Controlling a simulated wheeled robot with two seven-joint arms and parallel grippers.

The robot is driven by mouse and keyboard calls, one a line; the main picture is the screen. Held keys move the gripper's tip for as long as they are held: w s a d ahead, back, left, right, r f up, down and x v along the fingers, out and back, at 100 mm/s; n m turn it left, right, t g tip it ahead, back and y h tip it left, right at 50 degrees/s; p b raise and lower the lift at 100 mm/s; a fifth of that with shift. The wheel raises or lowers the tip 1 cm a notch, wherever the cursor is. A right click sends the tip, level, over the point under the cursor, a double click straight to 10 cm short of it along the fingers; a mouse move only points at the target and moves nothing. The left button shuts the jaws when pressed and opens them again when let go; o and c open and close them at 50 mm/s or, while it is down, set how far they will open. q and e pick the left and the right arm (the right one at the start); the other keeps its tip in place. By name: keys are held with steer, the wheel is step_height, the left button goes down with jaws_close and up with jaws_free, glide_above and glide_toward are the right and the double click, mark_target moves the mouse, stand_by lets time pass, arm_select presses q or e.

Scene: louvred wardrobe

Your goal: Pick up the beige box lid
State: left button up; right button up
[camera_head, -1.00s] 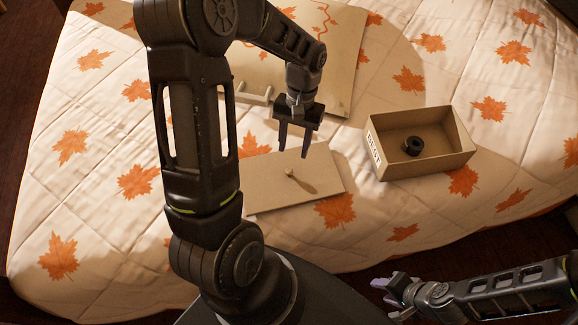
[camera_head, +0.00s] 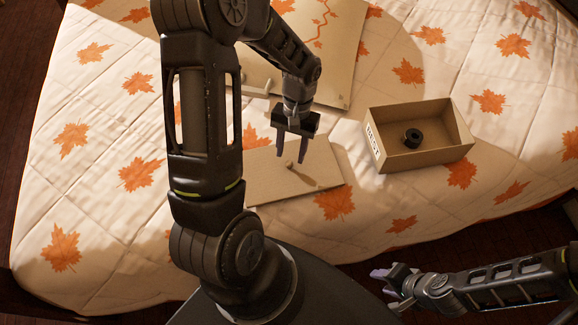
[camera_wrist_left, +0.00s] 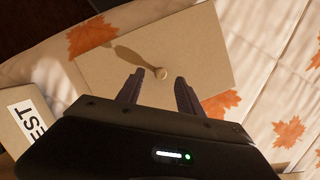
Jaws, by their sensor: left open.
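The beige box lid (camera_head: 266,180) lies flat on the quilt, with a small round knob (camera_head: 289,164) standing near its middle. In the left wrist view the lid (camera_wrist_left: 205,50) fills the upper middle, and its knob (camera_wrist_left: 162,73) shows between and beyond the fingertips. My left gripper (camera_head: 291,160) is open and empty above the lid, its fingers pointing down around the knob's position in the head view; I cannot tell the exact height. The left gripper also shows in the wrist view (camera_wrist_left: 157,82). My right gripper (camera_head: 385,281) is at the lower right, away from the lid; its jaw opening is unclear.
An open beige box (camera_head: 378,160) with a label stands right of the lid, a black round object (camera_head: 412,137) inside. A large flat beige board (camera_head: 335,75) lies behind my left arm. The leaf-patterned quilt (camera_head: 110,225) is clear at left.

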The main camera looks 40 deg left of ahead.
mark_target(289, 163)
arm_select(q)
steer(key=x, duration=0.3)
steer(key=shift+f, duration=0.1)
stand_by(0.4)
jaws_close()
stand_by(0.5)
